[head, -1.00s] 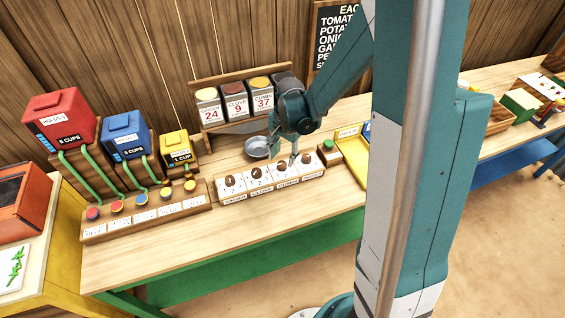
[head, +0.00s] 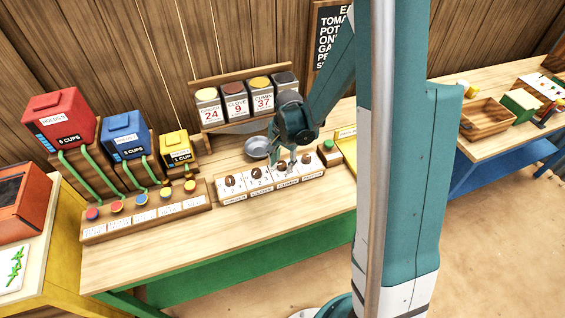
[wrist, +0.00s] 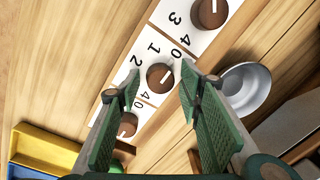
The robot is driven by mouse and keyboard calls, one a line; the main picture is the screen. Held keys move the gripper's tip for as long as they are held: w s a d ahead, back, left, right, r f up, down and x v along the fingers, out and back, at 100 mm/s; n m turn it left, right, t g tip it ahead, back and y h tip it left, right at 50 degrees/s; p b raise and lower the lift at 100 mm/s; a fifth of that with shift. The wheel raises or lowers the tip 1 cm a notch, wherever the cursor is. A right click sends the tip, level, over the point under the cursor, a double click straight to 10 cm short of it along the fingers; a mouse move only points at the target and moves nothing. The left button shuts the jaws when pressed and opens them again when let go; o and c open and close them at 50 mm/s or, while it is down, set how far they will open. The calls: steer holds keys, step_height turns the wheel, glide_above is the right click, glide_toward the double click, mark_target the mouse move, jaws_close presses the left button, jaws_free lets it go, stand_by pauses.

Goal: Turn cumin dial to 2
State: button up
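A white strip with several brown dials (head: 230,180) lies on the wooden counter, with numbers around each dial and small name labels along its front. The third dial from the left, which sits at the cumin label, shows between my fingers in the wrist view as a round brown knob (wrist: 160,76) with a white mark. I cannot read surely which number the mark meets. My gripper (wrist: 160,98) is open, one finger to each side of that knob, with no clear contact. In the head view my gripper (head: 282,165) hangs low over the strip and partly hides the knob.
A grey metal bowl (head: 257,147) stands just behind the strip. Another dial (wrist: 210,12) and the end dial (wrist: 127,124) flank the knob closely. A yellow tray (wrist: 45,148) lies beyond the end dial. Spice bins (head: 236,106) with numbers stand at the back.

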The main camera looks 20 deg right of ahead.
steer(key=c, duration=0.7)
steer(key=shift+n+b, duration=0.4)
steer(key=shift+d+f+n+b, duration=0.1)
steer(key=shift+n+b, duration=0.85)
steer(key=shift+n, duration=0.25)
steer(key=n+b, duration=0.2)
steer(key=n, duration=0.2)
steer(key=shift+w+n+y, duration=0.1)
steer(key=shift+n+y, duration=0.2)
steer(key=n+b, duration=0.2)
steer(key=n, duration=0.3)
steer(key=shift+w+g+b, duration=0.1)
steer(key=shift+g+b, duration=0.2)
steer(key=shift+g, duration=0.1)
steer(key=n+b, duration=0.1)
steer(key=n, duration=0.4)
